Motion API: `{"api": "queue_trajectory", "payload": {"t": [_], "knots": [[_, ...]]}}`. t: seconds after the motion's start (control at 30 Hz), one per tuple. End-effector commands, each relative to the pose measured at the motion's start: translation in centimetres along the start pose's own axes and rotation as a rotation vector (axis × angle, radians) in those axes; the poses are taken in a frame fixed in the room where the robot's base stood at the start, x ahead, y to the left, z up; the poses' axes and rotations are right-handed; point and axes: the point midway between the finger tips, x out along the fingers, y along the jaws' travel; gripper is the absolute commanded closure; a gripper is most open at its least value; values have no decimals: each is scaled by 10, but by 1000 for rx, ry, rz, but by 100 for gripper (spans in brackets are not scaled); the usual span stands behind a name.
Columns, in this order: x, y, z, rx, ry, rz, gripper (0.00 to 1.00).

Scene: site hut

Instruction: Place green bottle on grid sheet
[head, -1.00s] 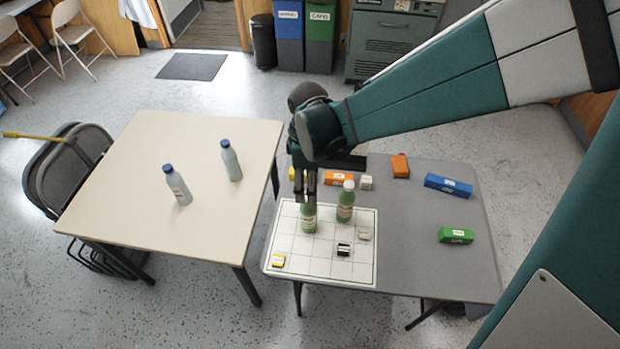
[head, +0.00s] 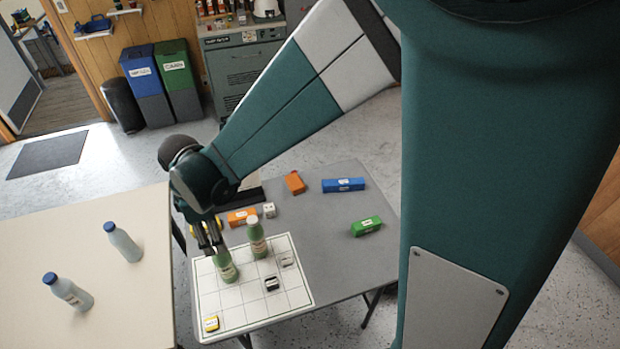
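The grid sheet (head: 240,317), white with black lines, lies on the left part of the grey table. One green bottle (head: 226,268) is upright over the sheet's back left area; its top is hidden by my gripper (head: 212,247). My gripper points down, with its fingers close about the bottle's top, and appears shut on it. I cannot tell whether its base touches the sheet. A second green bottle (head: 257,241) stands to the right, near the sheet's back edge, apart from the gripper.
Small blocks stand on the sheet: yellow (head: 211,324), black (head: 272,284) and white (head: 287,259). Orange (head: 294,183), blue (head: 343,185) and green (head: 366,226) boxes lie on the grey table (head: 335,262). Two blue-capped bottles (head: 122,243) stand on the cream table (head: 120,300). The grey table's front right is clear.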

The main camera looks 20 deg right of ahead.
Motion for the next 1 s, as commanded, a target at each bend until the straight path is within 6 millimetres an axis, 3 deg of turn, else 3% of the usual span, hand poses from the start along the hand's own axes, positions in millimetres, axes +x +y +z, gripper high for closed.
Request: {"api": "queue_trajectory", "payload": {"t": [0.27,1.0], "knots": [[-28,2,31,132,27,43,51],[-118,-15,150,665,163,215,51]]}}
